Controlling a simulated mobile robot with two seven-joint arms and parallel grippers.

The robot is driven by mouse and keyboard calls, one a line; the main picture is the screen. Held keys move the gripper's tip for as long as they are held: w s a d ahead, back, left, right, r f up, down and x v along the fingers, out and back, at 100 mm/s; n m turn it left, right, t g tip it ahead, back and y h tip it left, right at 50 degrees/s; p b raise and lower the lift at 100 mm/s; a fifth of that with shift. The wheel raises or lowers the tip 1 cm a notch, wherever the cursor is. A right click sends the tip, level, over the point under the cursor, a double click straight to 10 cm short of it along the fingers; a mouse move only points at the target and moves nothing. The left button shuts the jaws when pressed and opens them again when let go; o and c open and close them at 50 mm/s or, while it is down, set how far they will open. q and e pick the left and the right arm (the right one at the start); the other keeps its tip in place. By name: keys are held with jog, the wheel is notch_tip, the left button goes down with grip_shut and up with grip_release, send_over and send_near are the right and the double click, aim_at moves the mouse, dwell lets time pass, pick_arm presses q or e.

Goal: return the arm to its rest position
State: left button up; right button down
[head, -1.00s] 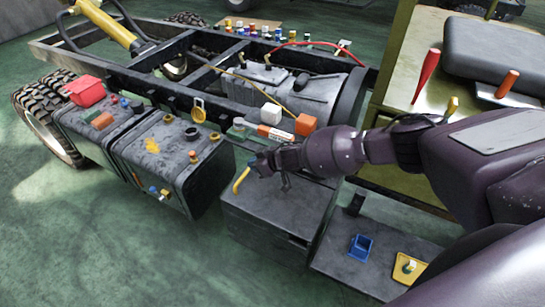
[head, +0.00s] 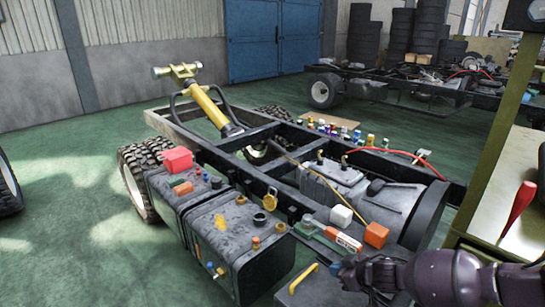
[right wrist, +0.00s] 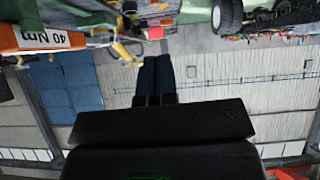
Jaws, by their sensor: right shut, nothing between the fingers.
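My right arm, dark purple, comes in from the lower right in the head view. Its gripper (head: 342,268) is above the grey box beside the chassis, just right of a yellow handle (head: 303,278); it appears apart from the handle. In the right wrist view the two dark fingers (right wrist: 155,82) lie together with nothing between them. The lower part of the arm is cut off by the frame edge. My left gripper is not in view.
An orange-and-white labelled tool (head: 343,241), a white cube (head: 341,215) and an orange cube (head: 376,234) sit close beyond the gripper. Dark tanks (head: 240,255) stand left. A bench with a red-handled tool (head: 518,205) is at right.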

jog(key=s+a+r+n+t+y, duration=0.1)
jog(key=s+a+r+n+t, duration=0.15)
jog(key=a+r, duration=0.35)
jog(key=s+a+r+n+t+y, duration=0.1)
jog(key=s+a+r+n, duration=0.2)
jog(key=a, duration=0.5)
jog(key=s+d+f+m+t+h, duration=0.1)
jog(key=s+d+f+m+h, duration=0.15)
jog(key=s+d+m, duration=0.35)
jog(key=s+d+f+m+t+h, duration=0.1)
jog(key=s+d+f+m+h, duration=0.1)
jog(key=s+d+m+h, duration=0.4)
jog(key=s+d+f+g, duration=0.1)
jog(key=s+d+f, duration=0.2)
jog(key=s, duration=0.3)
jog(key=s+d+f+m+g, duration=0.1)
jog(key=s+d+f, duration=0.3)
jog(key=s, duration=0.2)
jog(key=shift+s+f+h, duration=0.3)
jog(key=shift+f+h, duration=0.05)
jog(key=shift+f, duration=0.05)
